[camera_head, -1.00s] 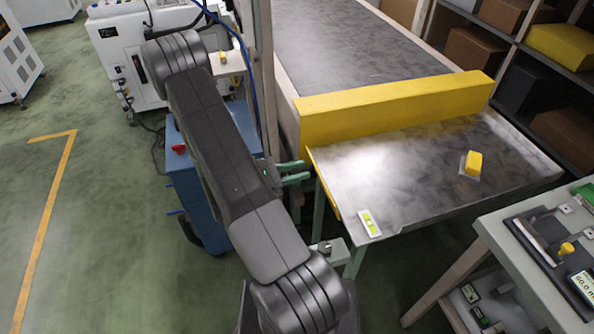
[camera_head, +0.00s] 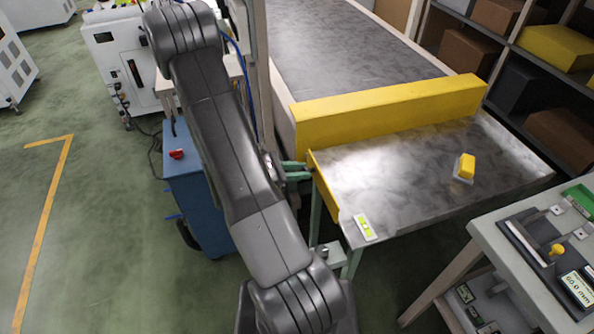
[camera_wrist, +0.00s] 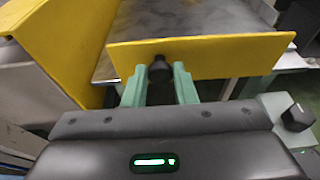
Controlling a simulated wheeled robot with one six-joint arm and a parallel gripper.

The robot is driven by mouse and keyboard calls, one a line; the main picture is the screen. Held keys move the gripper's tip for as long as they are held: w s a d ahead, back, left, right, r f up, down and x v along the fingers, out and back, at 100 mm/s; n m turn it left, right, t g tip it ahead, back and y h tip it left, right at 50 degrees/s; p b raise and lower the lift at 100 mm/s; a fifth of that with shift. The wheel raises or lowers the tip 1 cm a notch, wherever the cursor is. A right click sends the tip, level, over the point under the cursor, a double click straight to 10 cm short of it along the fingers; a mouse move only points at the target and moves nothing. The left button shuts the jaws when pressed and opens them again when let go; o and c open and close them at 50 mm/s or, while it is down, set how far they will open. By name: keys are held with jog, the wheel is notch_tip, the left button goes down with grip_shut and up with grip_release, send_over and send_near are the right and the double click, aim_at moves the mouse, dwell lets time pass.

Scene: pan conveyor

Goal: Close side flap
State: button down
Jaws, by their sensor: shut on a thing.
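The side flap is a yellow panel (camera_wrist: 225,57) along the near edge of the metal table in the wrist view. In the head view the flap (camera_head: 324,188) is a narrow yellow strip at the table's left edge. A black knob (camera_wrist: 160,69) sticks out from its outer face. My gripper (camera_wrist: 158,80) has its two green fingers on either side of the knob, shut on it. In the head view my gripper (camera_head: 298,171) reaches the flap from the left; my arm hides part of it and the knob cannot be made out.
A tall yellow barrier (camera_head: 390,115) crosses the metal table (camera_head: 410,190). A yellow block (camera_head: 467,165) and a small level (camera_head: 365,227) lie on the table. A blue cart (camera_head: 198,185) stands left of my arm, and a grey bench (camera_head: 510,235) stands at right.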

jog(key=c, duration=1.2)
grip_release()
jog(key=v, duration=1.3)
jog(key=shift+s+a+r, duration=0.1)
jog(key=shift+a+r, duration=0.05)
jog(key=shift+a, duration=0.2)
jog(key=shift+d, duration=0.15)
jog(key=x, duration=1.3)
jog(key=shift+d, duration=0.2)
